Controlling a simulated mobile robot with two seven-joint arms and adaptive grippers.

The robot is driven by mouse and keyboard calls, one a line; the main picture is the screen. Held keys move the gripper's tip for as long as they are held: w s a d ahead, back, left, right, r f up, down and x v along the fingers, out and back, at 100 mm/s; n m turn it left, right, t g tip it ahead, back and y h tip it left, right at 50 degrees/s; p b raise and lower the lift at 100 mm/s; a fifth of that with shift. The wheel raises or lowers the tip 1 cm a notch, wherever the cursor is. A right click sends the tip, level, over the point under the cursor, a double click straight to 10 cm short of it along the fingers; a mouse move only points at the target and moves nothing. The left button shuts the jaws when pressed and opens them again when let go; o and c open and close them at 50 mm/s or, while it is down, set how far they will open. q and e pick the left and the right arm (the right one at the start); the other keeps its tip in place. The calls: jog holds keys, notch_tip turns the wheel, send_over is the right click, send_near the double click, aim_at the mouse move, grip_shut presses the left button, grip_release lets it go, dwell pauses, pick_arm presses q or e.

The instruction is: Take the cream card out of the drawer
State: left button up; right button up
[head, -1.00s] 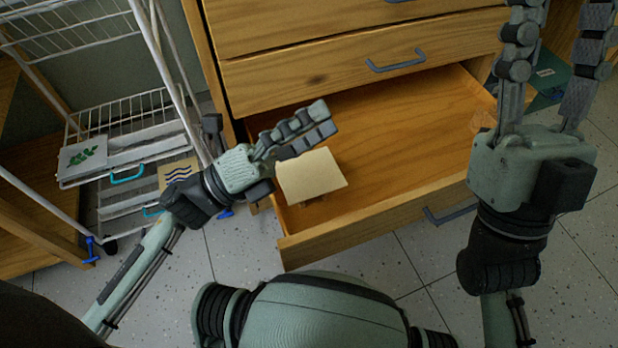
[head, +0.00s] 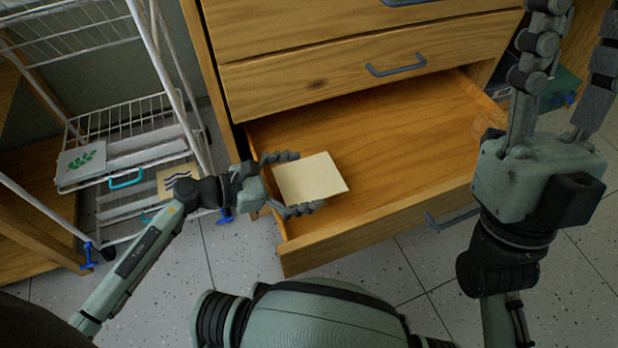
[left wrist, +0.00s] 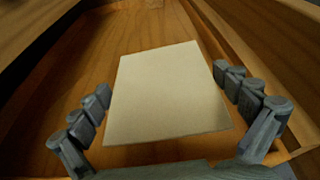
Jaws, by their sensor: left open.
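The cream card (head: 311,178) lies at the left end of the open bottom drawer (head: 400,140). In the left wrist view the cream card (left wrist: 166,95) fills the middle, in front of my palm. My left gripper (head: 308,181) is open, with one finger on the far side of the card and one on the near side. The left wrist view shows the fingers (left wrist: 168,108) apart on either side of the card; whether they touch it I cannot tell. My right gripper (head: 565,85) is raised at the right with its fingers apart, away from the drawer.
Two closed drawers with grey handles (head: 396,65) sit above the open one. A white wire rack (head: 130,125) with cards on it stands close to my left arm. The rest of the open drawer looks empty.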

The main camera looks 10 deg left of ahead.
pick_arm(q)
jog(key=shift+w+d+f, duration=0.1)
jog(key=shift+w+d, duration=0.1)
jog(key=shift+d, duration=0.2)
jog(key=c, duration=0.5)
jog(key=shift+a, duration=0.1)
